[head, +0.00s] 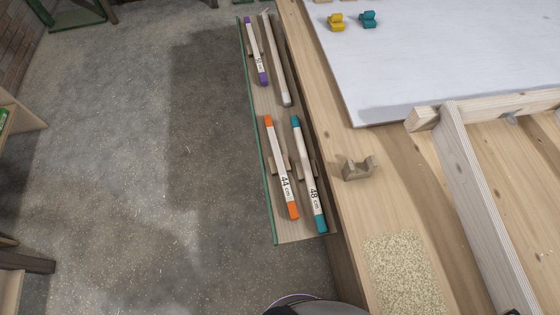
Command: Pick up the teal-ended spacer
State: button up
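The teal-ended spacer (306,167) is a pale wooden bar with teal ends and a "48 cm" label. It lies lengthwise on the narrow wooden shelf (264,212) along the left side of the workbench, close to the bench edge. The orange-ended spacer (280,160), labelled "44 cm", lies just left of it with a small gap. Both rest across small wooden blocks. My gripper is not in view.
A purple-ended spacer (256,49) and a plain bar (276,60) lie farther up the shelf. On the bench (335,110) are a wooden cradle block (358,168), a pale speckled patch (402,270), a timber frame (484,205) and a white sheet (430,60). The concrete floor (150,190) at left is clear.

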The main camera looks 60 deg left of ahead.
aim_at(306, 170)
jog(key=k+u, duration=0.1)
jog(key=u, duration=1.85)
